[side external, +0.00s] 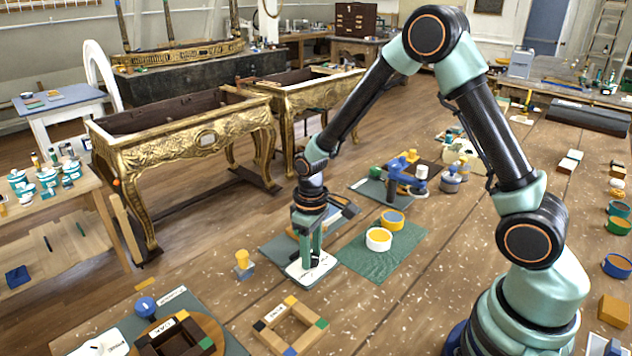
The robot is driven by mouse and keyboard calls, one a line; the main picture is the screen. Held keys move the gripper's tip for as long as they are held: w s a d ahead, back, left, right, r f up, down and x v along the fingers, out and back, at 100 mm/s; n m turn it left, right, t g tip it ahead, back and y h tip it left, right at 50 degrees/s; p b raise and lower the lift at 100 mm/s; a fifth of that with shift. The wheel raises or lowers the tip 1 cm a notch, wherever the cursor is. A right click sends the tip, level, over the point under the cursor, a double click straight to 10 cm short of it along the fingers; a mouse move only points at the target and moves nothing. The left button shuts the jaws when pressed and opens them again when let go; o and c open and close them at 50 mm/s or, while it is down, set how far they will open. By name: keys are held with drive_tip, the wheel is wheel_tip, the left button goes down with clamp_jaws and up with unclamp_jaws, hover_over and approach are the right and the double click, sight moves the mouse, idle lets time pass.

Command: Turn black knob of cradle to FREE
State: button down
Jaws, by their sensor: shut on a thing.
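My gripper (310,259) points straight down over a white plate (298,273) near the middle of the bench. Its green fingers are shut on a small dark piece at the plate, which I take to be the black knob; the fingers hide most of it. Small dark lettering (332,262) shows at the plate's right edge, too small to read. I cannot tell which way the knob points. A dark and wooden piece (345,208) lies just behind my gripper on a grey mat, partly hidden by it.
A yellow-topped peg (243,264) stands to the left. A wooden square frame (291,325) lies in front. Bare bench separates them.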

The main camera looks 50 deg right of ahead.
sight(312, 256)
drive_tip(key=shift+n, duration=1.7)
drive_tip(key=shift+c, duration=2.3)
unclamp_jaws()
wheel_tip(312, 256, up, 12)
drive_tip(key=shift+r, duration=0.1)
